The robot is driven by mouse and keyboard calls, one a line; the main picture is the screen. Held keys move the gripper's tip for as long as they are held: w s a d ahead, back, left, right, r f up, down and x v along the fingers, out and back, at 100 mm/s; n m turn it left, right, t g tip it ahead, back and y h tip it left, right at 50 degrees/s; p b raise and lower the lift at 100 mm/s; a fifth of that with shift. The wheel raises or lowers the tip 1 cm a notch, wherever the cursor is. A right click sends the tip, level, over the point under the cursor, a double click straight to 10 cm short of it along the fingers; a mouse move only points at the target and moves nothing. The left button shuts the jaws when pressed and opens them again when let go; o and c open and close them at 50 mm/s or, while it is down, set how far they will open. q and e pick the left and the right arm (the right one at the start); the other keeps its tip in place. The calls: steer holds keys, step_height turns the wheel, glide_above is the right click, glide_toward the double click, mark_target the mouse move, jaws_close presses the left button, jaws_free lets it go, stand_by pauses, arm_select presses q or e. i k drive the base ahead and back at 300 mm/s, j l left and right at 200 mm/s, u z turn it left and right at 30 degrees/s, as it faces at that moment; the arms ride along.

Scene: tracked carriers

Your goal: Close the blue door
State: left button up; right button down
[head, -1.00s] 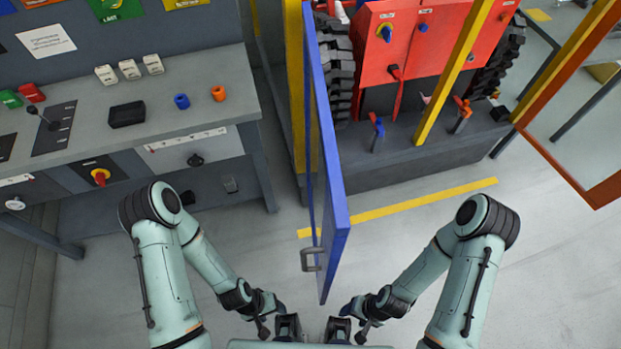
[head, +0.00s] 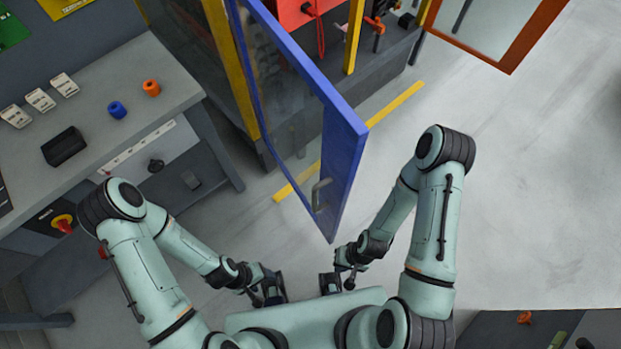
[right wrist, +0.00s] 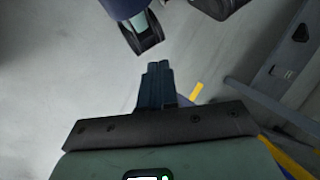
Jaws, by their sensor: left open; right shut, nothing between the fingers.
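The blue door (head: 345,170) stands open in the head view, swung out from the yellow-framed cell toward me. It has a clear pane and a grey handle (head: 320,195) low on its left face. My left gripper (head: 273,290) is open and empty, below and left of the door's near end. My right gripper (head: 330,284) is shut and empty, just below the door's near end and apart from it. In the right wrist view its fingers (right wrist: 157,85) are together with nothing between them.
A grey workbench (head: 150,80) stands on the left with a black box (head: 64,146), a blue ring (head: 117,110) and an orange ring (head: 151,88). An orange-framed door (head: 500,55) stands open at the upper right. The floor on the right (head: 520,180) is clear.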

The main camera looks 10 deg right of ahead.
mark_target(344, 135)
steer(key=k+j+z, duration=0.1)
steer(key=j, duration=0.3)
steer(key=k+j+z, duration=0.1)
steer(key=j, duration=0.35)
steer(key=k+j+z, duration=0.1)
steer(key=j, duration=0.3)
steer(key=i+l, duration=0.1)
steer(key=l, duration=0.2)
steer(key=i+l, duration=0.1)
steer(key=l, duration=0.25)
